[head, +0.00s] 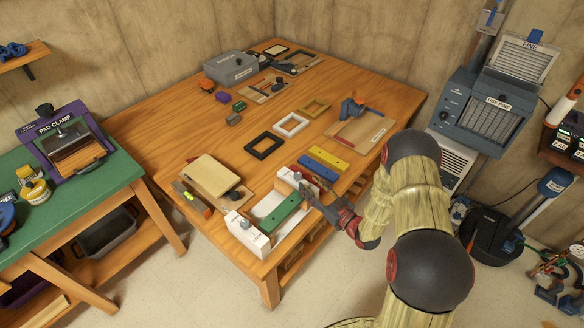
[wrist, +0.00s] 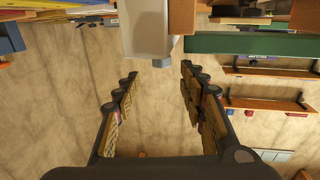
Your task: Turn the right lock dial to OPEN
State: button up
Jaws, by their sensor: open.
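A white fixture stands at the table's near corner, with a left end block (head: 245,235) and a right end block (head: 287,178); a green bar (head: 279,215) lies between them. A grey knob (head: 244,223) shows on the left block. My gripper (head: 304,187) is at the right block, its fingers reaching toward it and partly hiding its front. In the wrist view my gripper (wrist: 158,74) is open, fingers spread. A small grey dial (wrist: 163,63) under a pale block (wrist: 145,28) sits between the fingertips, apparently clear of both. Its marking cannot be read.
Blue (head: 328,157), yellow (head: 323,168) and red bars lie just behind the right block. A beige board (head: 210,171) lies to the left. Black (head: 263,145) and white frames lie farther back. A green bench (head: 80,187) stands at left.

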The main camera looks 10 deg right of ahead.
aim_at(301, 178)
jog(key=shift+a+f, duration=0.1)
jog(key=shift+f, duration=0.05)
jog(key=b+x, duration=0.1)
jog(key=x, duration=0.6)
jog(key=shift+w+a, duration=0.15)
jog(key=shift+w, duration=0.05)
jog(key=shift+c, duration=0.6)
grip_shut()
